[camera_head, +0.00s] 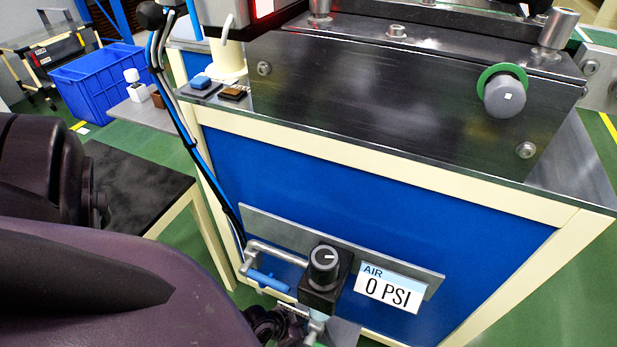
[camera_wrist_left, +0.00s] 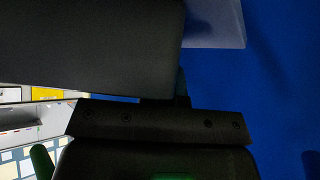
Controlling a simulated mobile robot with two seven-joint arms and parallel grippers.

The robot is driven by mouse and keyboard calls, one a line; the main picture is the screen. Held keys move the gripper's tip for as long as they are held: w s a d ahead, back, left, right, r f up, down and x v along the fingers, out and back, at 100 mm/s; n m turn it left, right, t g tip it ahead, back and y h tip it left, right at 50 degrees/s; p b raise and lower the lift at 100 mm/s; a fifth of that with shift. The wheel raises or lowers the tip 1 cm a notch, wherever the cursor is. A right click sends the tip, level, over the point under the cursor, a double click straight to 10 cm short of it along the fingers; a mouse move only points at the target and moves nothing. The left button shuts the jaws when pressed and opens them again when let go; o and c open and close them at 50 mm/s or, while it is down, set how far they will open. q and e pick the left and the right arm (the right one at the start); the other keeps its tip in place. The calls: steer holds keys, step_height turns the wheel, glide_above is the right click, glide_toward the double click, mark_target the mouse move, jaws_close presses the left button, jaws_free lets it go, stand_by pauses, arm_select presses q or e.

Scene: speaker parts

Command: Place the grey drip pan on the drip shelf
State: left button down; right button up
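I cannot make out the grey drip pan for certain in either view. In the head view a grey flat piece (camera_head: 345,332) shows below the air regulator (camera_head: 322,270), at the bottom edge; I cannot tell whether it is the drip shelf or the pan. My left arm comes in from the left, and its dark wrist end sits just below and left of the regulator. Its fingertips are hidden there. In the left wrist view a large dark block (camera_wrist_left: 90,40) fills the upper left, close to the camera, and a grey plate (camera_wrist_left: 215,22) shows beside it. My right gripper is not in view.
The blue cabinet panel (camera_head: 290,185) stands close in front of me. A "0 PSI" sign (camera_head: 388,290) and a blue-handled valve (camera_head: 268,281) flank the regulator. Cables (camera_head: 175,110) hang at the cabinet's left corner. A black-topped table (camera_head: 135,190) stands to the left.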

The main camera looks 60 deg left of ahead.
arm_select(q)
steer(key=shift+r, duration=0.15)
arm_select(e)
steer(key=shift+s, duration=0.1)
arm_select(q)
steer(key=c, duration=1.8)
jaws_free()
steer(key=shift+f, duration=0.25)
steer(key=o, duration=0.5)
steer(key=shift+c, duration=0.2)
steer(key=shift+r, duration=0.45)
steer(key=p+v, duration=0.4)
steer(key=v, duration=0.7)
steer(key=shift+s, duration=0.35)
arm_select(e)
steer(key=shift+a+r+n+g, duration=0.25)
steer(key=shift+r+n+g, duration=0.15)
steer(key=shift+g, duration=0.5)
arm_select(q)
steer(key=shift+r, duration=0.1)
